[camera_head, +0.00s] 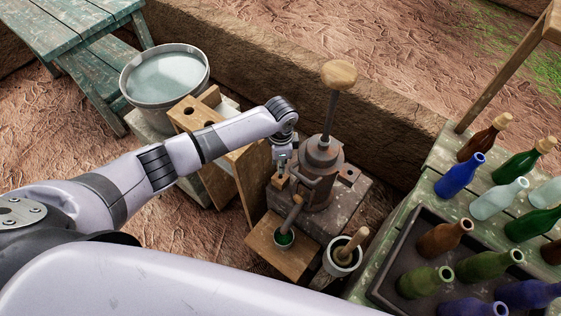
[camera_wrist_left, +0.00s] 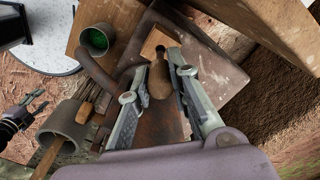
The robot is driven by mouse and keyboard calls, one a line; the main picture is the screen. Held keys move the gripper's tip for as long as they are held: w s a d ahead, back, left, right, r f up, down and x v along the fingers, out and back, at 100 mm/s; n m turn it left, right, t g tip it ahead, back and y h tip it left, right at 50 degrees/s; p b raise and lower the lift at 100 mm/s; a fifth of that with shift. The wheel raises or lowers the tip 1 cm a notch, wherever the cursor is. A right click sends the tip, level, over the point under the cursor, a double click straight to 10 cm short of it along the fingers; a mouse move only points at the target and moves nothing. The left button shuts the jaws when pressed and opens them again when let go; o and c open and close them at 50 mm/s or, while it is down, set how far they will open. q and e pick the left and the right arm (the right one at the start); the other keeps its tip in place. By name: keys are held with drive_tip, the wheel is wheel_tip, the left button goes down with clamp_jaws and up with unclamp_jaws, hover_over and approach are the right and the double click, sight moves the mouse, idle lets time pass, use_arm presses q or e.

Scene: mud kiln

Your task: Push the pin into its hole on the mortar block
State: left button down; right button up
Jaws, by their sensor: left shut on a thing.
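My left gripper (camera_head: 283,172) is low beside the left side of the iron press (camera_head: 320,160). In the left wrist view the left gripper (camera_wrist_left: 163,85) is shut on the pin (camera_wrist_left: 160,78), a brown, rounded piece between its fingers. The pin's narrow end points at a small tan wooden plate (camera_wrist_left: 158,42) on the mortar block (camera_head: 352,200). Whether that end is in a hole or just above it I cannot tell. A dark gripper, likely my right (camera_wrist_left: 36,103), shows at the left edge of the wrist view; its jaw state is unclear.
The press's tall rod has a round wooden knob (camera_head: 339,74). A green-filled cup (camera_head: 284,238) stands below the spout, beside a mortar with pestle (camera_head: 342,258). Bottles and a dark crate (camera_head: 384,259) crowd the right table. A water bucket (camera_head: 165,75) stands behind my left arm.

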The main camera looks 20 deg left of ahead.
use_arm(q)
drive_tip(key=shift+p, duration=0.3)
drive_tip(key=shift+f+b, duration=1.95)
drive_tip(key=shift+f, duration=0.95)
drive_tip(key=c, duration=1.4)
unclamp_jaws()
drive_tip(key=shift+r, duration=0.1)
wheel_tip(320, 180, up, 12)
drive_tip(key=shift+f, duration=0.1)
